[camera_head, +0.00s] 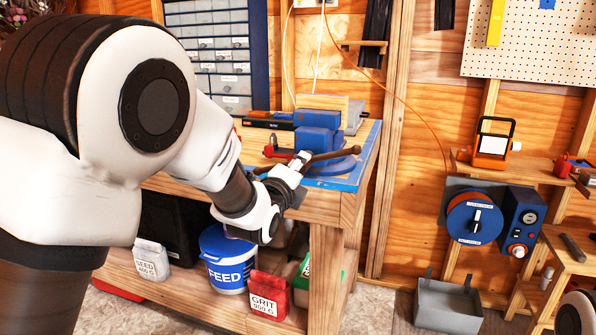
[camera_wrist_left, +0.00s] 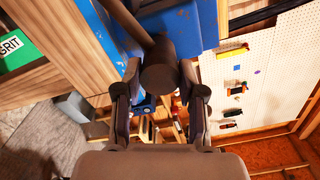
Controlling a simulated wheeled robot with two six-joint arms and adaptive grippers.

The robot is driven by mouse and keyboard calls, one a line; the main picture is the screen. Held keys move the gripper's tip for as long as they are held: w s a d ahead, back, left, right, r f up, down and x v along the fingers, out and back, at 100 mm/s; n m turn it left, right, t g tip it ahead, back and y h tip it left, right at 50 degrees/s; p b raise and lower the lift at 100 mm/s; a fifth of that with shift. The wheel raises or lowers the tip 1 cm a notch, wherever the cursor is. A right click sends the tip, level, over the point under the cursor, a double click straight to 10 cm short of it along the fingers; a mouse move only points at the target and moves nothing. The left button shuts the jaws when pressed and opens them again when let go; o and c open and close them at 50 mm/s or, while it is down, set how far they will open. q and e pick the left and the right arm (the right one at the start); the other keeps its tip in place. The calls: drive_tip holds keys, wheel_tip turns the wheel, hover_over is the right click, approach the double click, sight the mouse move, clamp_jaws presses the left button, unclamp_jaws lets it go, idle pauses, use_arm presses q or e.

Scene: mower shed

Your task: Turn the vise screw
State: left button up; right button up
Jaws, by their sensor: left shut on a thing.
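My left gripper (camera_head: 299,164) is at the front of the vise. In the left wrist view its two fingers (camera_wrist_left: 160,93) stand either side of the screw's round end, shut on it. The gripper partly hides the screw in the head view. My right gripper is not in view.
The workbench's wooden leg (camera_head: 325,275) is below the vise. A FEED bucket (camera_head: 224,262), a red GRIT bag (camera_head: 269,293) and a SEED bag (camera_head: 151,259) stand on its lower shelf. A grey bin (camera_head: 449,305) is on the right. Floor shows between bench and bin.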

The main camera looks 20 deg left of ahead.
use_arm(q)
drive_tip(key=shift+f+m, duration=0.35)
drive_tip(key=shift+m, duration=0.15)
drive_tip(key=shift+s, duration=0.1)
idle(0.9)
drive_tip(key=o, duration=1.1)
drive_tip(key=shift+r, duration=0.15)
drive_tip(key=shift+r, duration=0.1)
drive_tip(key=s, duration=1.2)
drive_tip(key=shift+a, duration=0.2)
